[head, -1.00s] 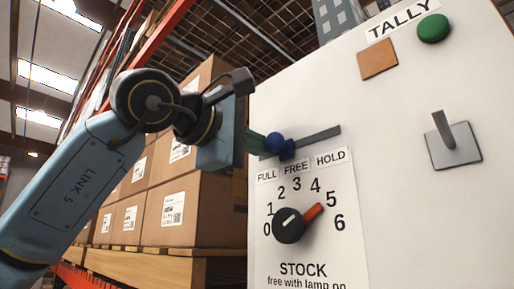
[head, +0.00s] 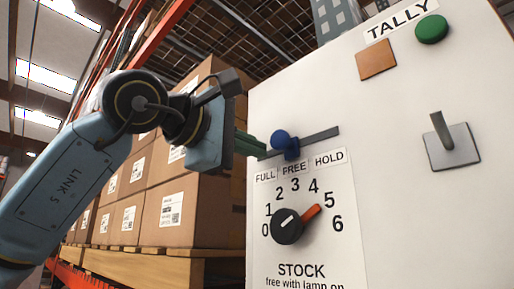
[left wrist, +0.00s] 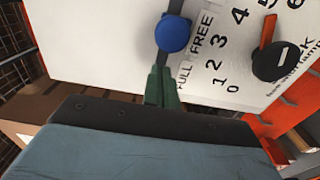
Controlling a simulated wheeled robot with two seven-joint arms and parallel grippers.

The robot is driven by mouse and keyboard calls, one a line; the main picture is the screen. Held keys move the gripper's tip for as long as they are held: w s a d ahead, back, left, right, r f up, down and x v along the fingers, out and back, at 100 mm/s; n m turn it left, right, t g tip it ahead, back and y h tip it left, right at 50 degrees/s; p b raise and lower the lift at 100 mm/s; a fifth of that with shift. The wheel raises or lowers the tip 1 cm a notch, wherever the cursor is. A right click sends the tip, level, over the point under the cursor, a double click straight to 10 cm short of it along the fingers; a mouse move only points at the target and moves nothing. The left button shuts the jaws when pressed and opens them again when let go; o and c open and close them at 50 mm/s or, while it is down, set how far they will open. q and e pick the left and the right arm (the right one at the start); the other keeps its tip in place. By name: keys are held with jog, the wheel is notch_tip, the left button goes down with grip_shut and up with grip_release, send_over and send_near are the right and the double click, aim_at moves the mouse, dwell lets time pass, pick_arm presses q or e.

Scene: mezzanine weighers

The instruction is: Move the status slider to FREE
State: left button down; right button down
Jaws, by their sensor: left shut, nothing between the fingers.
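The status slider has a round blue knob (head: 280,138) on a dark sloping track (head: 322,135) on the white panel. Its block stands above the word FREE on the label strip (head: 295,168), between FULL and HOLD. My left gripper (head: 262,148) is shut and empty, just left of the knob, with a small gap between them. In the left wrist view the blue knob (left wrist: 173,33) lies beyond the green fingertips (left wrist: 160,70), apart from them. My right gripper is in neither view.
Below the slider is a STOCK dial (head: 288,227) with its red pointer near 5. A green button (head: 432,29), an orange square (head: 377,60) and a lever on a grey plate (head: 453,147) are to the right. Stacked cartons (head: 172,212) stand behind my left arm.

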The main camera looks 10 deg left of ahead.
pick_arm(q)
jog(key=b+v, duration=0.2)
jog(key=v, duration=0.7)
dwell(0.4)
jog(key=shift+a, duration=0.1)
dwell(0.4)
